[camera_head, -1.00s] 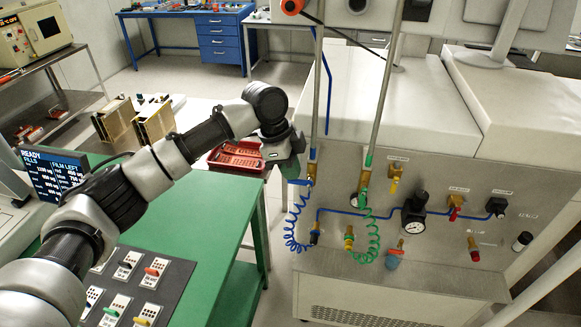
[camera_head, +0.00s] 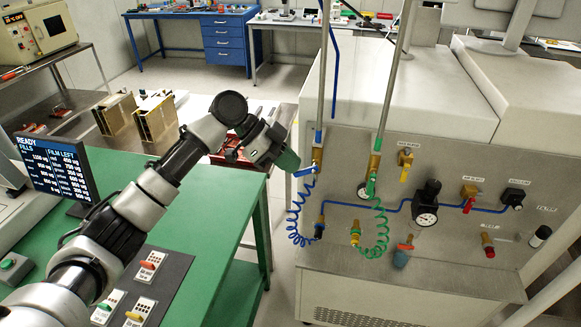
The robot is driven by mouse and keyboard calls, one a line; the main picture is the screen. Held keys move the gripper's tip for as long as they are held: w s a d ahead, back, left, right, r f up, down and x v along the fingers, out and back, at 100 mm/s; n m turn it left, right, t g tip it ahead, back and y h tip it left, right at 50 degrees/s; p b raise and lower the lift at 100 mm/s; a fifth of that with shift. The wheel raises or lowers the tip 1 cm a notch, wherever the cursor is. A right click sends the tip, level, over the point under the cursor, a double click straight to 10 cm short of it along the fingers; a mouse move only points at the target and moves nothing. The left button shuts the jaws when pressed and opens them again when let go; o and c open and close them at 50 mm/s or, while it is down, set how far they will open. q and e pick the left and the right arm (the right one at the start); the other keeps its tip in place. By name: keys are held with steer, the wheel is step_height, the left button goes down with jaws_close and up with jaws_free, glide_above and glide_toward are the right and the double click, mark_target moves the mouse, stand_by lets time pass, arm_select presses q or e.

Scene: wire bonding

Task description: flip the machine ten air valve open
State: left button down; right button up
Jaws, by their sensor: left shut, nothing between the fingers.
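The machine's grey front panel (camera_head: 455,245) carries several air valves. A blue-handled valve (camera_head: 305,171) is at the left, on a vertical pipe above a coiled blue hose. A green-handled valve (camera_head: 371,184) is on the second pipe. A yellow-handled valve (camera_head: 405,172), a red-handled valve (camera_head: 468,201) and a black fitting (camera_head: 513,199) are further right. The labels are too small to read, so I cannot tell which valve is machine ten's. My left gripper (camera_head: 289,161) is shut and empty, just left of the blue handle; contact is unclear. My right gripper is out of view.
A round gauge with a black regulator (camera_head: 426,205) is on the panel. The green table (camera_head: 215,205) stands left of the machine, with a switch panel and a display (camera_head: 60,168). A red tray (camera_head: 232,155) lies behind my arm. Floor shows between table and machine.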

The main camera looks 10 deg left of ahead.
mark_target(294, 175)
arm_select(q)
steer(key=f+h+b, duration=0.1)
steer(key=h+b, duration=0.2)
steer(key=b, duration=0.2)
steer(key=f+h+b, duration=0.2)
steer(key=h+b, duration=0.1)
steer(key=b, duration=0.3)
steer(key=d+f+h+b, duration=0.1)
steer(key=h+b, duration=0.2)
steer(key=b, duration=0.2)
steer(key=shift+f+b, duration=0.15)
steer(key=shift+b, duration=0.2)
steer(key=shift+s, duration=0.1)
